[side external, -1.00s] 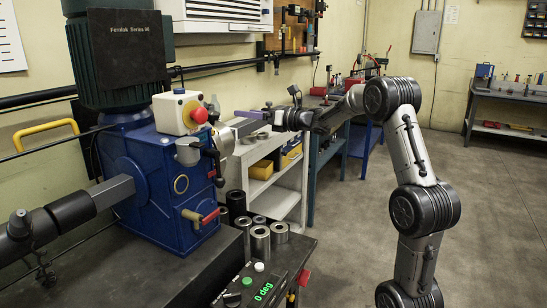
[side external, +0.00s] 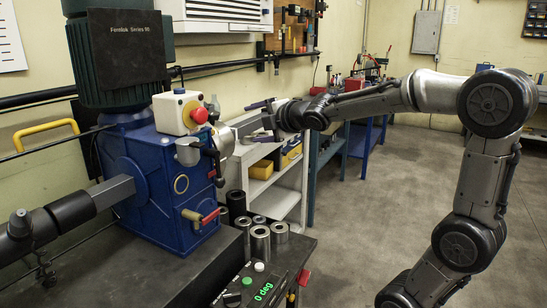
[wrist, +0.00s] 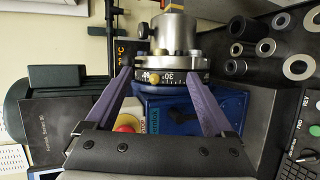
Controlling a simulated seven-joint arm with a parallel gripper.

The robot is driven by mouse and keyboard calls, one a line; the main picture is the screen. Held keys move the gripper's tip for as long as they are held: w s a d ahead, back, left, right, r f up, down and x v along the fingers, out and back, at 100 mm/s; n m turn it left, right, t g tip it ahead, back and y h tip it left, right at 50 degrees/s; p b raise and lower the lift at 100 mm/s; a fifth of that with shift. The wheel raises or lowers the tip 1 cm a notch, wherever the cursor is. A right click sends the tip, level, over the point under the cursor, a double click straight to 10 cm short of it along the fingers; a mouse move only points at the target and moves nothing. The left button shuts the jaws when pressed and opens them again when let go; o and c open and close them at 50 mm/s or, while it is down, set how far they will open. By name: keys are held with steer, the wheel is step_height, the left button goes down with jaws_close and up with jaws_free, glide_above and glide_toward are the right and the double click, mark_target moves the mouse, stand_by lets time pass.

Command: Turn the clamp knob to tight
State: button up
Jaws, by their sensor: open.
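My gripper (side external: 258,121) is open, its two purple fingers spread toward the blue machine (side external: 150,190) and apart from it in the side view. In the wrist view my gripper (wrist: 156,74) frames a round dial (wrist: 172,77) marked 30°, with a small brass knob (wrist: 154,76) on its rim. A dark knob on a stem (wrist: 142,31) sticks out beside the metal cylinder (wrist: 174,32) beyond the dial. I cannot tell which of these is the clamp knob. Nothing is between my fingers that I can see as held. A green readout (side external: 263,292) shows 0 deg.
Several metal rings and sleeves (side external: 261,243) stand at the bench's right end. A red stop button (side external: 199,115) sits on a pale box on the machine. A shelf unit (side external: 285,185) stands behind my gripper.

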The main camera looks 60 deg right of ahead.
mark_target(213, 117)
steer(key=s+a+f+m+g+y, duration=0.1)
steer(key=s+a+f+m+g, duration=0.2)
steer(key=s+a+f+m, duration=0.2)
steer(key=s+a+m, duration=0.1)
steer(key=s, duration=0.2)
steer(key=shift+s+a+m, duration=0.15)
steer(key=shift+a+m, duration=0.1)
steer(key=shift+m, duration=0.05)
steer(key=w+d+r+n+t, duration=0.3)
steer(key=w+d+r+n, duration=0.1)
steer(key=w+d+n, duration=0.3)
steer(key=w+d+r+n+t, duration=0.35)
steer(key=w+d+n, duration=0.25)
steer(key=w, duration=0.3)
steer(key=w+d+f+n+y, duration=0.3)
steer(key=d+f+n+y, duration=0.45)
steer(key=n, duration=1.05)
steer(key=shift+n+t+y, duration=0.3)
steer(key=shift+t+y, duration=0.05)
steer(key=shift+y, duration=0.1)
steer(key=x, duration=1.3)
steer(key=shift+w+d+r, duration=0.15)
steer(key=shift+w+r, duration=0.05)
steer(key=shift+r, duration=0.15)
